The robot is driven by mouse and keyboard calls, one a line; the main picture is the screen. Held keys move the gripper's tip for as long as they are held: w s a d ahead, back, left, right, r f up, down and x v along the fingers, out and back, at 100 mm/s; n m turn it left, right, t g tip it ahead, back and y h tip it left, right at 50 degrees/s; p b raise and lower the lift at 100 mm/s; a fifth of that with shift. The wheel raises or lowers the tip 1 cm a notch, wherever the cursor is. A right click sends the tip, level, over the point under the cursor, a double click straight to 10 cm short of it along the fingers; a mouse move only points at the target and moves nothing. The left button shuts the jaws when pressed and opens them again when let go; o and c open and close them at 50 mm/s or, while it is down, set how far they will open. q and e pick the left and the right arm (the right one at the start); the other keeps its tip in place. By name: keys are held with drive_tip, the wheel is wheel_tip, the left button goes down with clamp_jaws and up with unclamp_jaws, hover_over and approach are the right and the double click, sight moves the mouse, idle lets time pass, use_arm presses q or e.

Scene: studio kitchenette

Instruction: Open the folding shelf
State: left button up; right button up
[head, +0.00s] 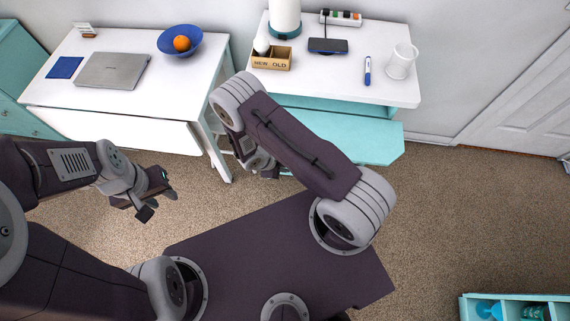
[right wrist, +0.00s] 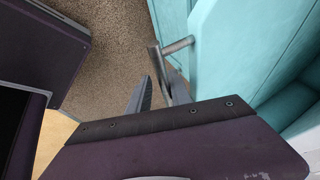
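A teal panel (head: 345,132) juts out below the white counter, partly hidden behind my right arm; I take it for the folding shelf. In the right wrist view, teal surfaces (right wrist: 225,50) fill the right side, with a short grey metal bar (right wrist: 178,46) sticking out from them. My left gripper (head: 160,196) is open and empty above the carpet.
A white table (head: 60,95) carries a laptop (head: 112,70) and fruit bowl (head: 165,42).

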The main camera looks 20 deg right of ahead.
drive_tip(key=p+v, duration=0.1)
drive_tip(key=v, duration=0.8)
